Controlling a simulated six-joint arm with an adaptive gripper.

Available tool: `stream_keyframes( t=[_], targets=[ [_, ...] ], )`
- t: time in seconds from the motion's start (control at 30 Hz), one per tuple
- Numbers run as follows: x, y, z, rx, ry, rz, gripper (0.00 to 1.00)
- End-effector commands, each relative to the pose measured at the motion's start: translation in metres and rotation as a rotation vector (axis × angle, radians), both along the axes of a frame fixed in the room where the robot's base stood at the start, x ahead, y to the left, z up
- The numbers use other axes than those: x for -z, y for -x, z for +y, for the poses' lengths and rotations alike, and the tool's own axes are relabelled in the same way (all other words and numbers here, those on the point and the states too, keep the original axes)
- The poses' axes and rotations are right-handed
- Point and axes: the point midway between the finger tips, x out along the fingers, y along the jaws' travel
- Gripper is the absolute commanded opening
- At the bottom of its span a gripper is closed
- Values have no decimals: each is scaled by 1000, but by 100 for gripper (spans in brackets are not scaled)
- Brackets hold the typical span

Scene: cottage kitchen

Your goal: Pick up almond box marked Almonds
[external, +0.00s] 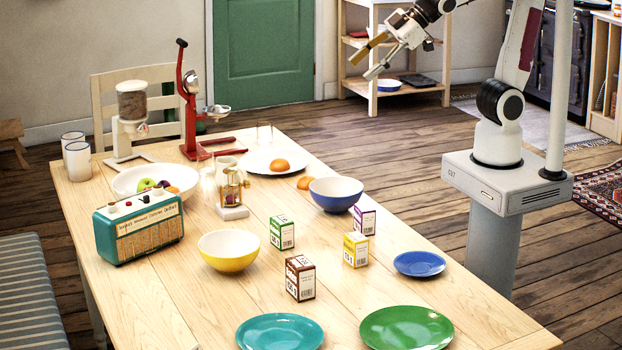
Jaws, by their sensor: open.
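Several small boxes stand upright on the wooden table (400,315): a green box (281,233), a brown box (300,279), a yellow box (356,250) and a purple box (364,221). Each has a white label, but the print is too small to read, so I cannot tell which one is marked Almonds. My gripper (361,69) is open and empty, high up beyond the table's far right side, well away from all the boxes.
A yellow bowl (229,251), a blue bowl (336,195) and a glass-topped device (231,195) stand near the boxes. A blue saucer (419,264), a green plate (407,328) and a teal plate (280,332) lie nearer the front. A teal radio (139,229) and tall red press (188,105) stand left.

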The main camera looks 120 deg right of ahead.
Motion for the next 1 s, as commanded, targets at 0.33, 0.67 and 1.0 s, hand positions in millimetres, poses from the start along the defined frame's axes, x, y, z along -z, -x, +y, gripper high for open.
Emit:
stream_keyframes(
  t=[0.33,0.67,1.0],
  targets=[
    [-19,-95,-4,-125,114,-129,47],
    [-17,-174,12,-296,179,-225,47],
    [9,-238,43,-513,194,-293,47]
  ],
)
